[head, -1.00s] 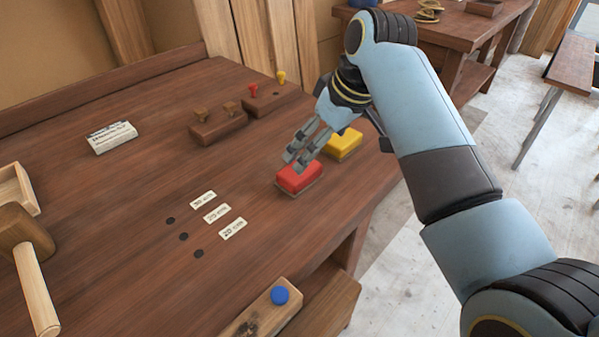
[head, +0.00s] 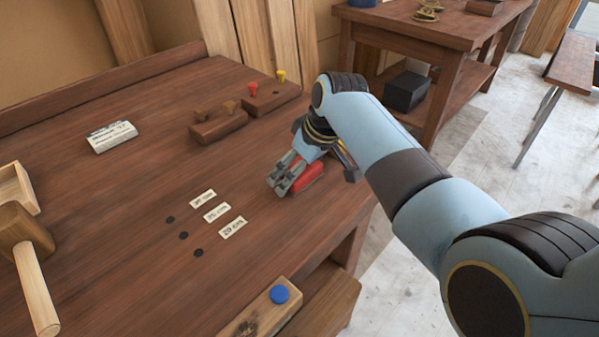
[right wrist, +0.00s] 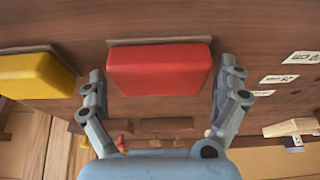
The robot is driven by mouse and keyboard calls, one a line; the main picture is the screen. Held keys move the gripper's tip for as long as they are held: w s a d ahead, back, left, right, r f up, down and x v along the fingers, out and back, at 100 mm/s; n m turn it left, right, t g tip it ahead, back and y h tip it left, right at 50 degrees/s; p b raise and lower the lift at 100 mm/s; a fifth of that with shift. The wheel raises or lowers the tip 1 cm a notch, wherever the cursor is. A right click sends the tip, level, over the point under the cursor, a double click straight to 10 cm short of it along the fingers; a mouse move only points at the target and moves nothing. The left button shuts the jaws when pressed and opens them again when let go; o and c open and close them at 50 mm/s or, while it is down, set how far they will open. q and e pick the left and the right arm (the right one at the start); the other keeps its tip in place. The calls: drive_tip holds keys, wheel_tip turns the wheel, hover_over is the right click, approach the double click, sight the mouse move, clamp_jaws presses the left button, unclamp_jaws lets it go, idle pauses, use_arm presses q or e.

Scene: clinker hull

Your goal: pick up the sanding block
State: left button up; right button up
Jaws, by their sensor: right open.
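A red sanding block (head: 309,176) with a thin sanding base lies on the brown workbench, near its right edge. My right gripper (head: 281,184) is low at the block and partly covers it in the head view. In the right wrist view the red block (right wrist: 160,69) lies between the two spread fingers of my right gripper (right wrist: 160,85), with a gap on each side. A yellow block (right wrist: 36,76) of like shape is left of it there; in the head view my right arm mostly hides it. My left gripper is not in view.
Three small labels (head: 215,212) and several dark dots lie left of the red block. Two wooden holders (head: 217,126) stand behind. A mallet (head: 27,235) lies at the left edge, and a wooden piece with a blue knob (head: 279,295) is at the front.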

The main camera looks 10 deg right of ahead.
drive_tip(key=c, duration=1)
drive_tip(key=shift+r, duration=0.1)
drive_tip(key=shift+r, duration=0.25)
drive_tip(key=v, duration=0.3)
drive_tip(key=shift+w+a+r, duration=0.15)
drive_tip(key=shift+w+r, duration=0.05)
drive_tip(key=shift+r, duration=0.3)
drive_tip(key=s+d+r, duration=0.2)
drive_tip(key=s, duration=0.1)
drive_tip(key=s+d+r, duration=0.2)
drive_tip(key=s, duration=0.1)
drive_tip(key=s+d+r, duration=0.1)
drive_tip(key=s+r, duration=0.1)
drive_tip(key=s, duration=0.1)
drive_tip(key=shift+s+d+r, duration=0.3)
drive_tip(key=shift+d, duration=0.1)
